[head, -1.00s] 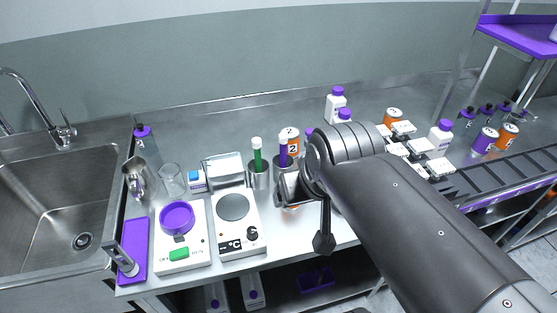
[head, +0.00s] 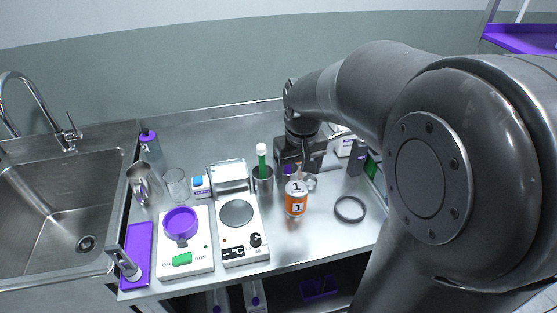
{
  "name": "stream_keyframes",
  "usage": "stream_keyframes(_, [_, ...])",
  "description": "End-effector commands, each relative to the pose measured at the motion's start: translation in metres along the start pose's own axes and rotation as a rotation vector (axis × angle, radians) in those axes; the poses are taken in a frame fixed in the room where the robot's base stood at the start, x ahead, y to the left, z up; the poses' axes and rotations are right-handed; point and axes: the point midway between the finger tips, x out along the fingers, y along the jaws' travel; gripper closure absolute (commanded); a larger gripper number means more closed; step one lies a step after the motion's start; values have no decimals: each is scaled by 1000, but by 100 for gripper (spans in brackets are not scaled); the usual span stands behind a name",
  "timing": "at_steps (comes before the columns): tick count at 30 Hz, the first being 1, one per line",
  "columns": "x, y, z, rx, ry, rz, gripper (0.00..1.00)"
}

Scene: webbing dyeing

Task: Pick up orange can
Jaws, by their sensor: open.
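An orange can (head: 296,198) with a white band marked 1 stands upright on the steel bench, right of the hot plate. My gripper (head: 301,172) is just behind and above this can, pointing down, and is open. I cannot tell from this view what lies between its fingers, as its body hides them in part. No other orange can shows clearly now; my arm covers the right side of the bench.
The hot plate (head: 240,236), a scale (head: 197,261) and a glass beaker (head: 176,184) are further left. The sink (head: 70,195) is far left.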

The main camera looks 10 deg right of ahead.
Motion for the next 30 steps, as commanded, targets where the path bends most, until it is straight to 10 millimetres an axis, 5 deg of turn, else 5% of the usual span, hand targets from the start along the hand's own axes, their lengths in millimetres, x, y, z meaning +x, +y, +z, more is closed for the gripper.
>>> stream_keyframes(9, [35, 10, -22, -17, -77, -11, 21])
stream_keyframes(30, [123, 9, -13, -16, -81, -12, 21])
